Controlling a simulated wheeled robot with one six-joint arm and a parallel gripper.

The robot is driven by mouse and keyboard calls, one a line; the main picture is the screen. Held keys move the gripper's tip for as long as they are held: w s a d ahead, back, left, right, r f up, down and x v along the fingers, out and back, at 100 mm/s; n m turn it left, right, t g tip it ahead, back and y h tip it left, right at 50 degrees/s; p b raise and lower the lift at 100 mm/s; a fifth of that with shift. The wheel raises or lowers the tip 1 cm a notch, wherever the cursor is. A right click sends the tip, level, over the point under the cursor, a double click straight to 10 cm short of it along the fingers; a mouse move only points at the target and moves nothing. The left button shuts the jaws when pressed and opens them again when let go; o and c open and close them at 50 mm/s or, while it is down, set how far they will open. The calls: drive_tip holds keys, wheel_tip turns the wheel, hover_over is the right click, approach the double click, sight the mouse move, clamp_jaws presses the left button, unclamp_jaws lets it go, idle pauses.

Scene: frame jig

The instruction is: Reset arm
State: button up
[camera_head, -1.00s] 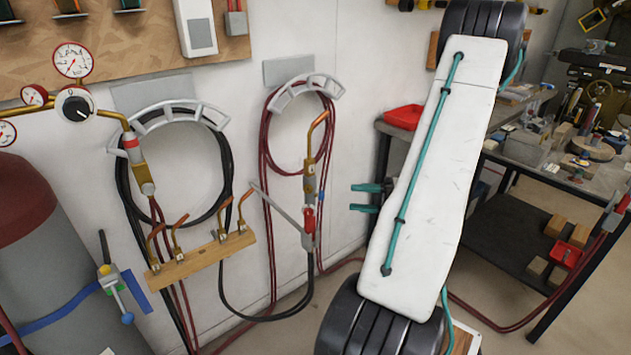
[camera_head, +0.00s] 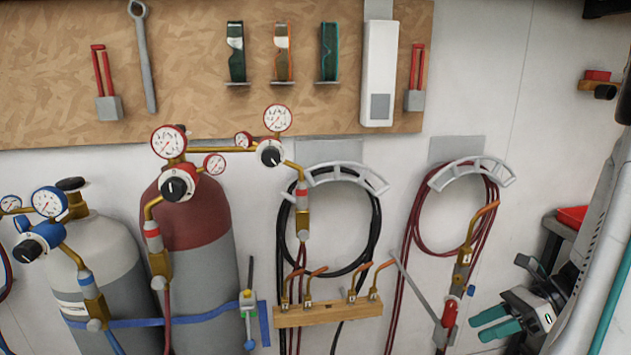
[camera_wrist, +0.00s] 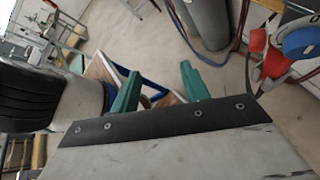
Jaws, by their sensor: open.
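My gripper (camera_head: 477,328) shows at the lower right of the head view, with its two teal fingers pointing left. The fingers are apart with nothing held between them. The gripper is in front of the white wall, right of the torch with the red valve (camera_head: 462,262). In the wrist view my gripper (camera_wrist: 160,72) is also open, with floor and a wooden-and-blue object (camera_wrist: 152,86) beyond it. My arm runs along the right edge of the head view and is partly cut off.
Gas cylinders (camera_head: 200,235) with gauges stand at the left. Hose hangers hold a black hose (camera_head: 375,225) and a red hose (camera_head: 415,225). A wooden rack (camera_head: 328,314) holds several copper nozzles. A red bin (camera_head: 572,216) sits on a bench at the right.

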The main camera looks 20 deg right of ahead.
drive_tip(key=s+a+r+n+g+h, duration=0.1)
drive_tip(key=a+r+n+h, duration=0.4)
drive_tip(key=a+n, duration=0.6)
drive_tip(key=s+a+r+n+g+h, duration=0.2)
drive_tip(key=a+r+n+h, duration=0.4)
drive_tip(key=a+r+n, duration=0.4)
drive_tip(key=a+n, duration=0.1)
drive_tip(key=n, duration=0.5)
drive_tip(key=shift+a+n, duration=0.25)
drive_tip(key=shift+n, duration=0.05)
